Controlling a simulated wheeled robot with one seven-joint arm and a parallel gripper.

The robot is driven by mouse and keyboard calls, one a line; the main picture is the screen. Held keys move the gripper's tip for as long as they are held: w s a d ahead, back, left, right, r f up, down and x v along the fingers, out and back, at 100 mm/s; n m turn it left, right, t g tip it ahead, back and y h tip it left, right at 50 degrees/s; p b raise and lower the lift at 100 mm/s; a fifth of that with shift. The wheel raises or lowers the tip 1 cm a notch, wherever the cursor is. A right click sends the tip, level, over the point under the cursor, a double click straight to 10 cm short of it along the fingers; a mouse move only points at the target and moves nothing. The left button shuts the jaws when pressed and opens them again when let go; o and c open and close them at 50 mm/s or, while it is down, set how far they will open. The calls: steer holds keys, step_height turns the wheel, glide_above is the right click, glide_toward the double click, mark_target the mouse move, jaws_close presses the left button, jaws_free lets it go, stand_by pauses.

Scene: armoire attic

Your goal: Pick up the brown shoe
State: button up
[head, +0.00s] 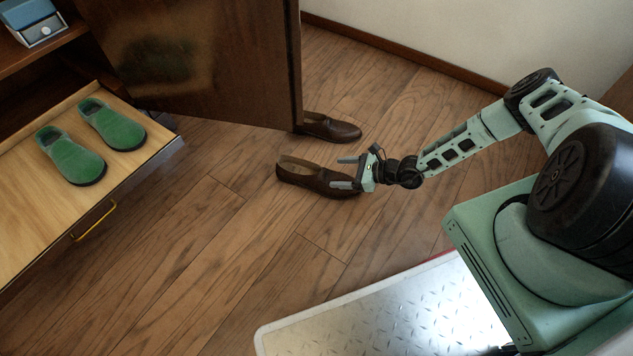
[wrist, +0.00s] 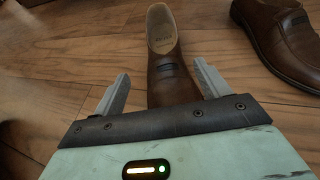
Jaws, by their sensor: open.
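A brown shoe (head: 310,179) lies on the wooden floor in the head view, its opening toward the left and its toe toward my gripper (head: 345,173). My gripper is open at the toe end of this shoe. In the wrist view the same shoe (wrist: 165,58) lies between the two spread fingers of my gripper (wrist: 160,92), with its opening at the far end. Its toe is hidden behind my gripper body. A second brown shoe (head: 330,128) lies farther back, partly hidden by the armoire door; it also shows at the right in the wrist view (wrist: 280,40).
The armoire door (head: 215,70) stands open just behind the shoes. An open drawer (head: 35,210) at the left holds a pair of green slippers (head: 92,140). A white wall (head: 420,30) rises at the back. The floor in front of the shoes is clear.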

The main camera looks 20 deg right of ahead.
mark_target(323, 172)
steer(key=shift+x, duration=0.85)
steer(key=b+x, duration=0.4)
steer(key=shift+w+d+f, duration=0.1)
steer(key=shift+w+f, duration=0.1)
steer(key=shift+f, duration=0.1)
steer(key=shift+w+a, duration=0.3)
steer(key=shift+a, duration=0.1)
steer(key=c, duration=1.3)
